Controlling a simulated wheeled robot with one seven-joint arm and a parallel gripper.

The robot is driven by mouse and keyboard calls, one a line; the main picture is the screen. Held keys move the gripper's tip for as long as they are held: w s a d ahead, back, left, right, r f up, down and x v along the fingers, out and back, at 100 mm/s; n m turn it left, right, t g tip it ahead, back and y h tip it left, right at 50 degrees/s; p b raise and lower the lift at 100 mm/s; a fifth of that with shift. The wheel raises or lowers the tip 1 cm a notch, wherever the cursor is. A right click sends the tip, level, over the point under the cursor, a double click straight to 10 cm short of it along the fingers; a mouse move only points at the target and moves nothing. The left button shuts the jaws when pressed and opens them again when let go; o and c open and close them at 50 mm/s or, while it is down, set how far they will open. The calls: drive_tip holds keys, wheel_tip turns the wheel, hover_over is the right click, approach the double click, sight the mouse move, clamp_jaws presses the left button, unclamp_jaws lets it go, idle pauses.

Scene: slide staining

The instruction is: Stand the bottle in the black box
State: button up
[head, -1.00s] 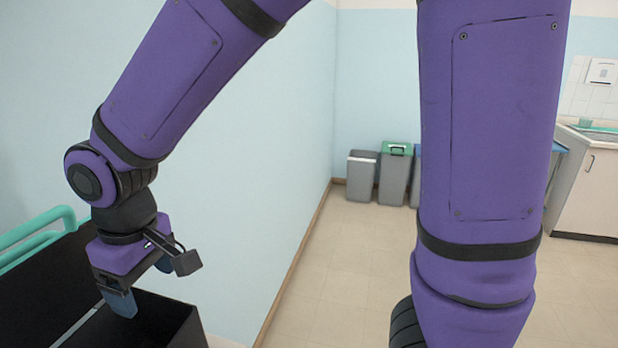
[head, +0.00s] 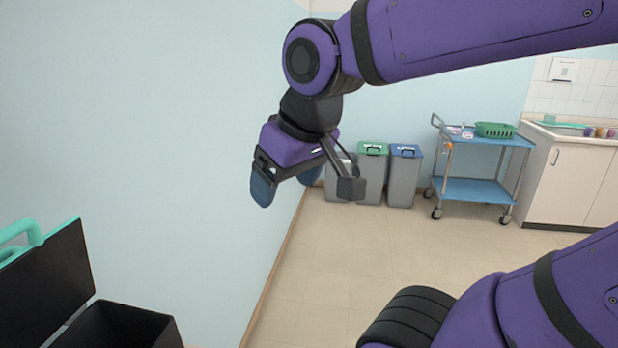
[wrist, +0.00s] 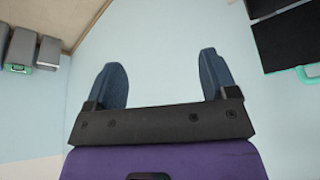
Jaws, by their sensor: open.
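The black box (head: 112,322) stands at the lower left of the head view, with its lid (head: 45,285) raised and a teal handle on it. Part of it also shows at the upper right of the wrist view (wrist: 290,40). Its inside bottom is hidden in the head view, so I cannot tell what lies in it. My gripper (head: 287,190) is up in the air, above and to the right of the box, apart from it. Its blue fingers are spread with nothing between them in the wrist view (wrist: 160,85). No bottle is visible in any view.
A pale blue wall (head: 150,130) runs behind the box and my gripper. Grey bins (head: 372,180) stand at the far wall. A blue trolley (head: 475,190) with a green basket (head: 495,130) stands beside a white counter (head: 575,180). The floor between is clear.

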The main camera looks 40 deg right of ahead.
drive_tip(key=shift+s+d+r+m+t, duration=0.15)
drive_tip(key=shift+s+d+m, duration=0.1)
drive_tip(key=shift+s+d, duration=0.35)
drive_tip(key=shift+s+d+r+m+t, duration=0.15)
drive_tip(key=shift+s+d+m, duration=0.2)
drive_tip(key=shift+s, duration=0.4)
drive_tip(key=shift+f, duration=0.1)
